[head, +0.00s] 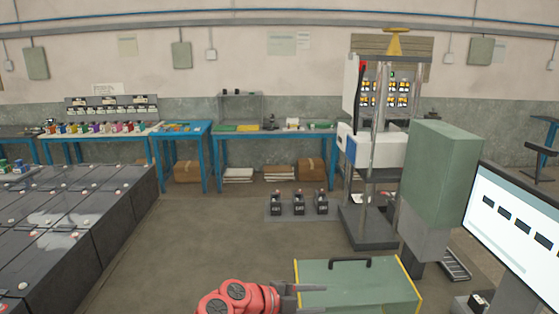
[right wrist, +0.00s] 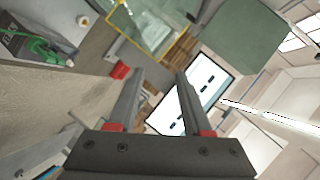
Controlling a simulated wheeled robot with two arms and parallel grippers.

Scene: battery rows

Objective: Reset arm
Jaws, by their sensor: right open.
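My right arm's red wrist shows at the bottom of the head view, with my right gripper (head: 305,289) pointing right, in front of the green case. In the right wrist view the two dark fingers of my right gripper (right wrist: 159,78) stand apart, with nothing between them. My left gripper is in neither view.
A green case (head: 352,285) with a dark handle and yellow edges stands close by my right gripper. A screen (head: 515,228) is at the right. Battery rows (head: 75,225) fill the left. Several small black units (head: 298,203) stand on a floor mat. The floor between is clear.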

